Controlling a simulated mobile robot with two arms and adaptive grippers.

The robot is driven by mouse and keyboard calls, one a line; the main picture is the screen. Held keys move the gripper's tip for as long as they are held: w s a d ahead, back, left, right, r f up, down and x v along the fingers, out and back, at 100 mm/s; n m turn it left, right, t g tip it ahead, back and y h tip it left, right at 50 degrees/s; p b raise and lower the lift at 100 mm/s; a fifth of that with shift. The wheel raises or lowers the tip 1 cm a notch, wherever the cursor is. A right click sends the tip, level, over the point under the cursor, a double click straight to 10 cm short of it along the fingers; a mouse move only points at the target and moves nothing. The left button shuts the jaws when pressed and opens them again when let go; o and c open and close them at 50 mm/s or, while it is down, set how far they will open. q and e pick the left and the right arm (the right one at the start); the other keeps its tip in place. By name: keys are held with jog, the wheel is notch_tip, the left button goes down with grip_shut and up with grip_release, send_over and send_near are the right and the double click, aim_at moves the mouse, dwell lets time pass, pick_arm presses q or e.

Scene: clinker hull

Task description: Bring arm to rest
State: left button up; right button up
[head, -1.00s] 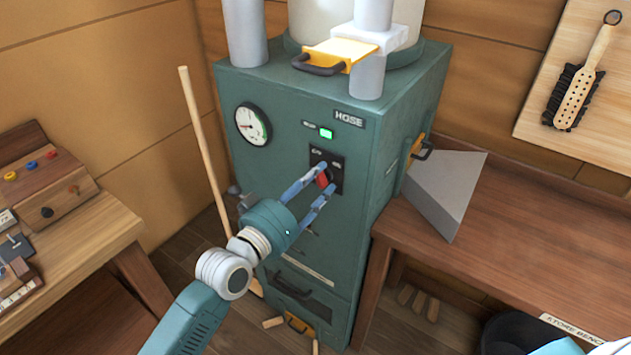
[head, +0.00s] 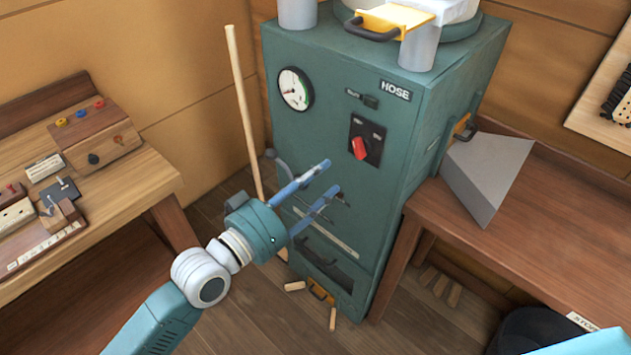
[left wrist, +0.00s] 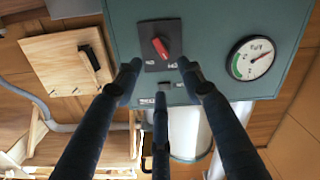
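My left gripper (head: 330,180) is open and empty in front of the green cabinet (head: 436,126), below and left of its red switch (head: 360,148). The indicator lamp (head: 371,101) on the cabinet is dark. A round gauge (head: 295,89) is at the upper left of the cabinet face. My right gripper is not in view.
A wooden bench (head: 115,195) with small controls stands at the left. A wooden pole (head: 243,110) leans beside the cabinet. A brown bench (head: 545,225) with a grey wedge-shaped piece (head: 488,172) is at the right. Small wood pieces (head: 294,286) lie on the floor by the cabinet.

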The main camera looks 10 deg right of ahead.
pick_arm(q)
jog(key=shift+s+a, duration=0.2)
jog(key=shift+a, duration=0.05)
dwell(0.3)
